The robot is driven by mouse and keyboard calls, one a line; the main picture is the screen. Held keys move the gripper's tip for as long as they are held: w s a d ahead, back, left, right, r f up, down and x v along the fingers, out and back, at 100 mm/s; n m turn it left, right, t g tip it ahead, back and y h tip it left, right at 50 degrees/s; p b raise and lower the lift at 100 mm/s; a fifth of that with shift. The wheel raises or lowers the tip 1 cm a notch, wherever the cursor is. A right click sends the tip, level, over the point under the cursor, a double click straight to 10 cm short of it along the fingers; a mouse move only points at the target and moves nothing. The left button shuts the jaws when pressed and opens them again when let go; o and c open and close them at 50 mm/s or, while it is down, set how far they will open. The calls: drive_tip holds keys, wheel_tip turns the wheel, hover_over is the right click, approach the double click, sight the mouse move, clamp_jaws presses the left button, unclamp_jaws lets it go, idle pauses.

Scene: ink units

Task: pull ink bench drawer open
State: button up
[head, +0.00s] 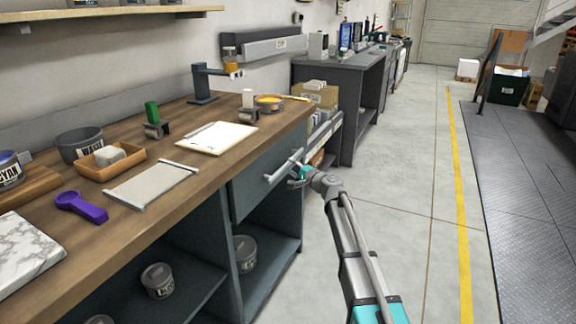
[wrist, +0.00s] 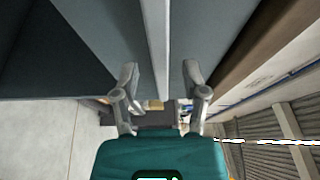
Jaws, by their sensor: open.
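The ink bench drawer (head: 250,188) has a blue-grey front under the wooden bench top, and it looks closed in the head view. Its pale bar handle (head: 282,168) runs along the front. My gripper (head: 300,174) is at the handle's right part, in front of the drawer. In the wrist view the handle (wrist: 157,45) runs between the two spread fingers of my gripper (wrist: 160,74), with a gap on each side. The gripper is open and holds nothing. Whether the fingertips touch the drawer front is unclear.
The bench top (head: 150,228) carries a clipboard (head: 217,138), a purple tool (head: 81,206) and several ink tubs. Tubs stand on the open shelf (head: 190,285) below. Clear floor (head: 400,200) lies to the right, with a yellow line and a dark ramp beyond.

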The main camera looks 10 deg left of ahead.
drive_tip(key=shift+x, duration=1.5)
clamp_jaws()
